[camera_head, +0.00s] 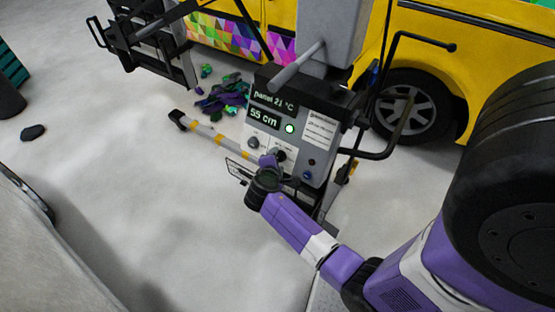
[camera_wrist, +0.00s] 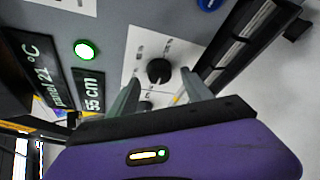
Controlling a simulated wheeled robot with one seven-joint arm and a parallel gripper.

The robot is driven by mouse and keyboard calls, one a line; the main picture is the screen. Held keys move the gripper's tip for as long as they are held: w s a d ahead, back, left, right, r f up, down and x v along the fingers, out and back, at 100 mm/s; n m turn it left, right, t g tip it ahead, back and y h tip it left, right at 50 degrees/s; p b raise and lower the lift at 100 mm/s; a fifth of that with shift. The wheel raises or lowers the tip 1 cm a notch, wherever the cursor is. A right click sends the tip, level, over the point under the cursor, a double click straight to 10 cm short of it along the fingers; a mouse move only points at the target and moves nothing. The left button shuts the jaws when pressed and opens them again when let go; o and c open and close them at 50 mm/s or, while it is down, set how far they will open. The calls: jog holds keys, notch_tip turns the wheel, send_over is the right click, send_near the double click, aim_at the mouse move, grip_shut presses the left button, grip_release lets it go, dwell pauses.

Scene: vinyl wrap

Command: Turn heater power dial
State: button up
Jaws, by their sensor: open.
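A grey control panel (camera_head: 274,108) carries the dials, and it also shows in the wrist view (camera_wrist: 110,30). A black dial (camera_wrist: 158,70) sits on a white label plate; its print is too small to read, so I cannot tell for sure that it is the heater power dial. My gripper (camera_wrist: 160,82) is open, its two fingers on either side of and just short of this dial. I cannot tell whether they touch it. In the head view my gripper (camera_head: 273,159) is at the panel's lower part, partly covering it. Another knob (camera_head: 253,142) is to its left.
Displays reading "panel 21 °C" (camera_head: 272,101) and "55 cm" (camera_head: 264,119) and a lit green light (camera_head: 290,128) are above. A black bar handle (camera_head: 375,154) juts out on the right. A yellow vehicle (camera_head: 430,50) stands behind.

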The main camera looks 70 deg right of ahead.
jog(key=v, duration=0.6)
jog(key=shift+a, duration=0.1)
dwell(0.4)
